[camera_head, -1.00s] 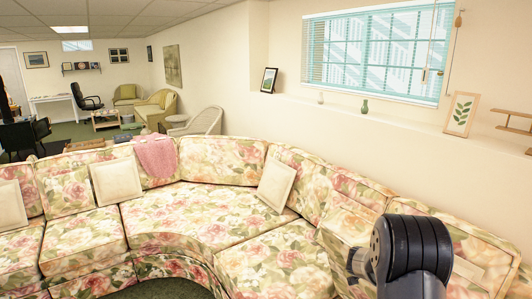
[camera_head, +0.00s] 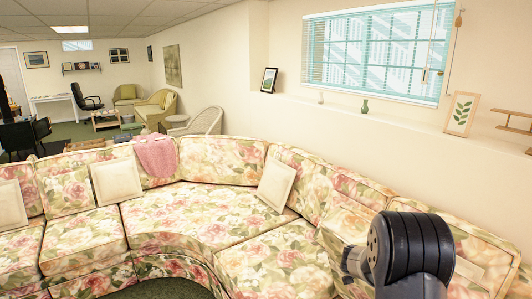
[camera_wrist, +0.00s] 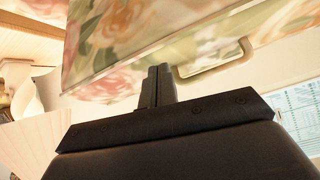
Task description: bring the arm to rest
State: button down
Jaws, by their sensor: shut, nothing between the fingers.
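My arm shows at the lower right of the head view, black and rounded, in front of the right end of the floral sofa (camera_head: 280,255). My gripper (camera_wrist: 158,72) shows in the wrist view as a dark narrow pair of fingers pressed together, with nothing between them. Behind the fingertips, the wrist view shows floral fabric (camera_wrist: 130,35) and a pale looped edge. In the head view the fingers themselves cannot be made out.
The curved sofa fills the foreground, with a pink throw (camera_head: 156,156) and cream cushions (camera_head: 276,185). A wall ledge holds a picture frame (camera_head: 268,80), a green vase (camera_head: 365,106) and a leaf print (camera_head: 461,113). A wooden shelf (camera_head: 515,128) is at the far right.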

jog(key=w+d, duration=0.1)
jog(key=w+d+p, duration=0.1)
jog(key=d, duration=0.1)
jog(key=w+d+p, duration=0.1)
jog(key=d, duration=0.1)
jog(key=shift+w+r, duration=0.15)
jog(key=shift+r, duration=0.1)
jog(key=shift+a, duration=0.1)
